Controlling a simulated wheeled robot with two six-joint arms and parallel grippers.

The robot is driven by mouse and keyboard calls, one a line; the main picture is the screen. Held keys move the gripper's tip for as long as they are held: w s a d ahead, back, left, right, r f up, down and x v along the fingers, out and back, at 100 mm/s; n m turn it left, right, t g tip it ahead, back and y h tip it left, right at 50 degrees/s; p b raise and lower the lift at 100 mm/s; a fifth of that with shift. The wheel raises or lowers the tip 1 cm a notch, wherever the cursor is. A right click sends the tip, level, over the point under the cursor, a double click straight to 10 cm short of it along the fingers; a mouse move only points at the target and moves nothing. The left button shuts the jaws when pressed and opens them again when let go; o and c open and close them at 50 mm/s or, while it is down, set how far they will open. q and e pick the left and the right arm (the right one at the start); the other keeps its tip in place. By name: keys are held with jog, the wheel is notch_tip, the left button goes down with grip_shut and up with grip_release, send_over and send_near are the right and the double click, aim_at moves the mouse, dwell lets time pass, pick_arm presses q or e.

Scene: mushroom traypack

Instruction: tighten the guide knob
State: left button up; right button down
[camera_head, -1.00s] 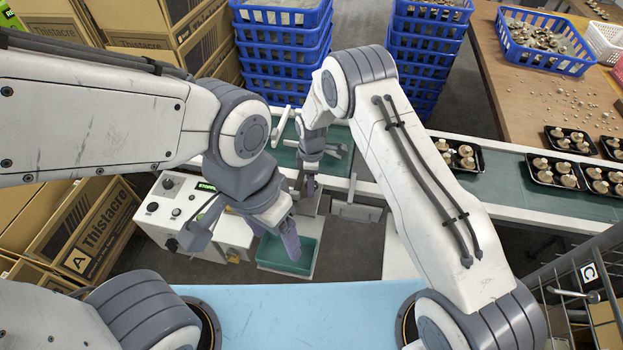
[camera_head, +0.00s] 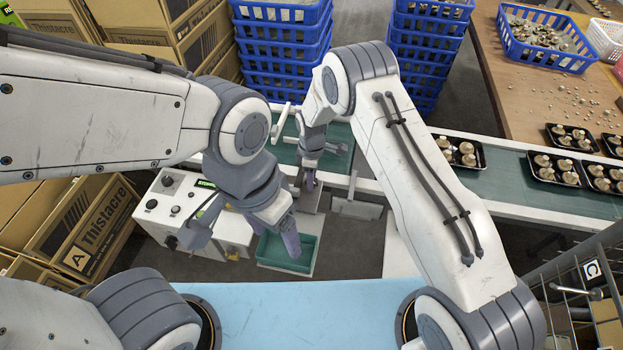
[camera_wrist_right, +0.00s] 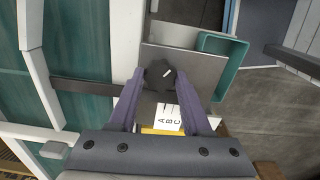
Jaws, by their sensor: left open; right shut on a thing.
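The guide knob (camera_wrist_right: 160,74) is a dark round knob with a white mark, seen in the right wrist view on a grey metal plate. My right gripper (camera_wrist_right: 159,76) has its two purple fingers closed on either side of the knob. In the head view my right gripper (camera_head: 309,182) is small and partly hidden near the conveyor edge, and the knob cannot be made out there. My left gripper (camera_head: 243,240) is open and empty, hanging above the area between the control box and the green tray.
The control box (camera_head: 165,212) with knobs and buttons stands at left. A green tray (camera_head: 270,250) is below my left gripper. The conveyor (camera_head: 500,190) carries black mushroom trays (camera_head: 556,168) at right. Blue crates (camera_head: 283,50) and cardboard boxes (camera_head: 85,235) stand around.

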jog(key=m+b, duration=0.2)
jog(key=m, duration=0.1)
jog(key=shift+f, duration=0.15)
jog(key=m+b, duration=0.2)
jog(key=m, duration=0.2)
jog(key=shift+m, duration=0.4)
jog(key=m+b, duration=0.1)
jog(key=m, duration=0.3)
jog(key=shift+m+b, duration=0.5)
jog(key=shift+m, duration=1.6)
jog(key=shift+r, duration=0.2)
jog(key=shift+c, duration=1.7)
grip_release()
